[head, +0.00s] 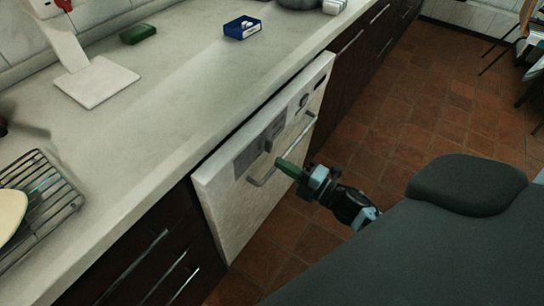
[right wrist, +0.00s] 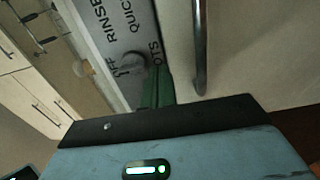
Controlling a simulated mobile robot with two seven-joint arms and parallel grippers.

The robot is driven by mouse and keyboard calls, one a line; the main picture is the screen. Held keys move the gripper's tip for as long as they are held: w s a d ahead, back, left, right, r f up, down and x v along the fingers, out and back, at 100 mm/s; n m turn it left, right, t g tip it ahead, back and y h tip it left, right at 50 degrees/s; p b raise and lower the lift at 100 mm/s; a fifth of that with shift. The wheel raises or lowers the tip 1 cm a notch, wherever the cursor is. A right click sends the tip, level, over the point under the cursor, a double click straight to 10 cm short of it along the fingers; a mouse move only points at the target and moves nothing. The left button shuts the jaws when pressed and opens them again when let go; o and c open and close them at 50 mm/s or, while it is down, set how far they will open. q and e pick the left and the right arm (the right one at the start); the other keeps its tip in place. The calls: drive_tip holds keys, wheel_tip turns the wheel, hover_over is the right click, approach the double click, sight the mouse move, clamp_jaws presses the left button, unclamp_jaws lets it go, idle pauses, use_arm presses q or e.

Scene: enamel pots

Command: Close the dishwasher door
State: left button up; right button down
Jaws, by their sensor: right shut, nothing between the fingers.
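The dishwasher door (head: 245,212) is a pale panel under the counter, close to upright. Its top edge stands a little out from the counter front, with a narrow dark gap behind it. A grey control panel and a bar handle (head: 262,183) are on its front; the handle also shows in the right wrist view (right wrist: 200,45). My right gripper (head: 284,166) has its green fingers together and empty, at the door front by the handle. In the right wrist view the fingertips overlap the control panel (right wrist: 125,50); I cannot tell whether they touch it. My left gripper is not in view.
The counter (head: 165,100) runs along the left, with a blue box (head: 242,27), a green block (head: 138,34) and a wire rack (head: 62,200). Dark cabinets (head: 130,262) flank the dishwasher. Tiled floor (head: 400,120) lies open to the right; chairs stand at the far right.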

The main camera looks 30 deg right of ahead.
sight(262, 153)
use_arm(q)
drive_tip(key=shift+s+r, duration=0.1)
use_arm(e)
drive_tip(key=shift+x, duration=2.1)
